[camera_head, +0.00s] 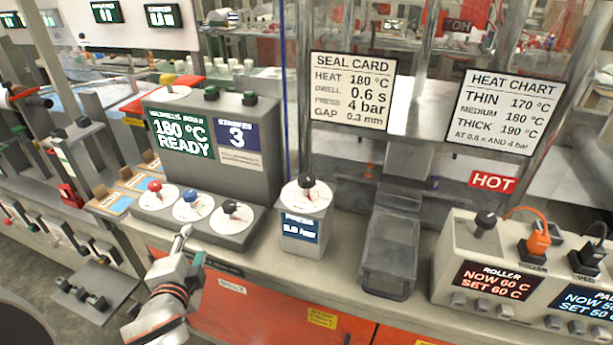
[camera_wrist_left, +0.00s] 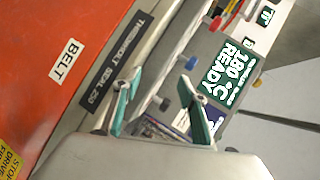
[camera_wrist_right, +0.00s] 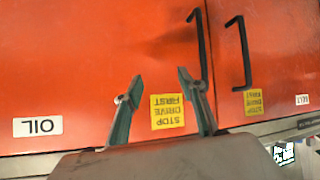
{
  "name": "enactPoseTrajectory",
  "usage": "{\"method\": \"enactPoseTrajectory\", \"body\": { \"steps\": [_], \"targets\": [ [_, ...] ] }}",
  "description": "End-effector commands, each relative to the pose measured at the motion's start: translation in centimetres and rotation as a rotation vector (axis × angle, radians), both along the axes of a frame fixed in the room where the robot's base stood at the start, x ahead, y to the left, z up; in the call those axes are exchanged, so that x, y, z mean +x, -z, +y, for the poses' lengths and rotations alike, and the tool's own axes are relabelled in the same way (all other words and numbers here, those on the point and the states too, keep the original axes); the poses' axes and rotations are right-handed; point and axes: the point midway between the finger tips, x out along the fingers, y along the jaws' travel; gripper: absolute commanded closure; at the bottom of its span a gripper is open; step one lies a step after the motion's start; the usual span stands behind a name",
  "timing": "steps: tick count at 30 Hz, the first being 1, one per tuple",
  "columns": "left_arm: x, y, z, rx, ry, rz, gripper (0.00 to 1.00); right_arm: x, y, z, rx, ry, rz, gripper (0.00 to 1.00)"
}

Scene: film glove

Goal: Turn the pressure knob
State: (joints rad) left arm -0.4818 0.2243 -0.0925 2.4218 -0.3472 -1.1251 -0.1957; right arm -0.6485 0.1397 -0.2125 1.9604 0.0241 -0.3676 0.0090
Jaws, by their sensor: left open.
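The pressure knob (camera_head: 307,182) is a dark knob on a white round dial, on top of a grey post. A blue label (camera_head: 300,229) on the post's front reads PRESS, with a bar figure too small to read surely. My left gripper (camera_head: 190,244) is open and empty, low in front of the sealing console and to the left of the post, apart from the knob. In the left wrist view its two fingers (camera_wrist_left: 160,78) stand apart. My right gripper (camera_wrist_right: 159,83) is open and empty, facing red cabinet doors; the head view does not show it.
The sealing console (camera_head: 255,189) carries red, blue and black knobs left of the post. A grey tray (camera_head: 389,258) stands to the right, then a roller unit (camera_head: 478,242). The seal card (camera_head: 351,91) reads press 4 bar. A HOT sign (camera_head: 493,182) hangs behind.

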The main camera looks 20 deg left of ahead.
Motion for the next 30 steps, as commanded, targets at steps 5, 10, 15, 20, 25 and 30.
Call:
{"method": "enactPoseTrajectory", "body": {
  "steps": [5,10,15,20,25,30],
  "targets": [
    [3.7,-5.6,-0.3,0.190,0.115,-0.162,0.58,0.0,0.0,0.0,0.000,0.000,0.000,0.60],
    [7.0,-13.1,-2.7,0.504,0.295,-0.365,0.58,0.0,-0.1,0.0,0.000,0.000,-0.001,0.60],
    [8.6,-18.6,-7.5,0.870,0.507,-0.533,0.58,0.1,-0.1,0.0,0.000,0.001,-0.002,0.60],
    [8.7,-20.3,-12.5,1.231,0.721,-0.634,0.58,0.1,-0.2,0.0,0.000,0.000,-0.003,0.60],
    [8.5,-18.6,-16.0,1.584,0.949,-0.667,0.58,0.1,-0.2,0.0,0.000,0.000,-0.003,0.60],
    [8.4,-16.1,-16.9,1.804,1.112,-0.648,0.58,0.1,-0.2,0.0,0.000,0.000,-0.003,0.60]
  ]
}}
